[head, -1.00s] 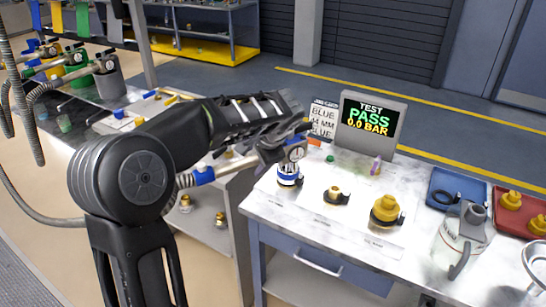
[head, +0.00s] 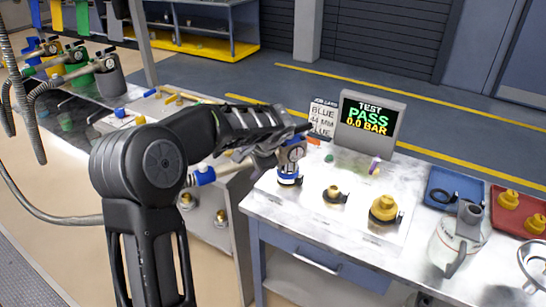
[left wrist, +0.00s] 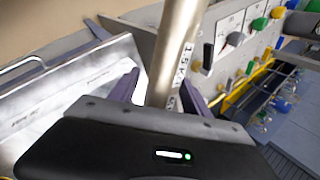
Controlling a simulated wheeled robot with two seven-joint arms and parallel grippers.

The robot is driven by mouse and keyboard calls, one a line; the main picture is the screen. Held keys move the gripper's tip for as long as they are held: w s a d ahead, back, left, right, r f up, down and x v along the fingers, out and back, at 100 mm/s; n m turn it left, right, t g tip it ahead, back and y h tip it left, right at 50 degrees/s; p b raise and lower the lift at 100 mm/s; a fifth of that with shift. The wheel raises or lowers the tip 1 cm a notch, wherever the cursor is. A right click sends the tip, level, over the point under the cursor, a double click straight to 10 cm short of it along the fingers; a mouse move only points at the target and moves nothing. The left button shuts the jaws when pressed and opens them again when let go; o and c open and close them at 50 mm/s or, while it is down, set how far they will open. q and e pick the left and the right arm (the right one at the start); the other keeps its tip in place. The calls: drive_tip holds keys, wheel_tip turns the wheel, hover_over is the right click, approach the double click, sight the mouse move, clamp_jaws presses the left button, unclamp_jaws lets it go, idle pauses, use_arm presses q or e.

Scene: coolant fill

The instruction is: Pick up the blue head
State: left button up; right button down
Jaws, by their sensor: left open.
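The blue head (head: 291,156) stands upright at the left of the white table top, with a gauge on its body and a blue band low down. Its metal pipe runs left to a blue collar (head: 204,175), partly hidden behind my arm. My left gripper (head: 280,143) is at the blue head, its fingers hard to make out there. In the left wrist view its two fingers are apart, with a bare metal pipe (left wrist: 178,50) between them. The pipe is not clamped. My right gripper is out of view.
A small brass fitting (head: 334,194) and a larger one (head: 384,208) stand to the right. Behind are a sign (head: 322,120) and a test screen (head: 369,118). A blue tray (head: 441,184), a red tray (head: 497,210) and a clear jug (head: 457,240) are farther right.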

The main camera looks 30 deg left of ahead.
use_arm(q)
drive_tip(key=shift+c, duration=0.6)
clamp_jaws()
idle(0.7)
drive_tip(key=shift+w+r, duration=0.1)
drive_tip(key=shift+r, duration=0.15)
